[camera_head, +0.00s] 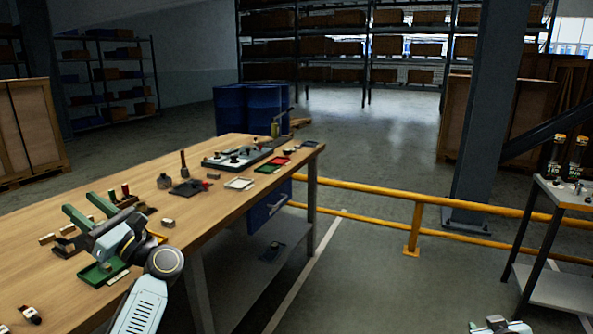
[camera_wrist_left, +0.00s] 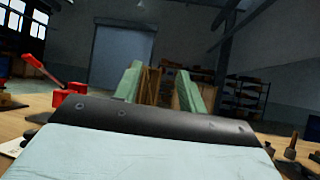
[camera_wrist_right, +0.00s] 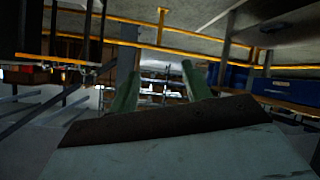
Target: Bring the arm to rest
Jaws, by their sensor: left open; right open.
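My left arm reaches in over the wooden workbench (camera_head: 130,228). Its gripper (camera_head: 88,209) has two green fingers apart and empty, above the left part of the bench. The same fingers show apart in the left wrist view (camera_wrist_left: 159,82), with nothing between them. A piece of my right arm (camera_head: 500,326) shows at the bottom right edge of the head view; its fingers are out of that view. In the right wrist view my right gripper (camera_wrist_right: 160,80) has its green fingers apart and empty, away from any surface.
Small parts, a green tray (camera_head: 100,273) and a grey fixture board (camera_head: 238,158) lie on the bench. A yellow rail (camera_head: 415,228) and a steel column (camera_head: 472,130) stand to the right. A side table (camera_head: 560,192) holds two dark bottles. The floor between is clear.

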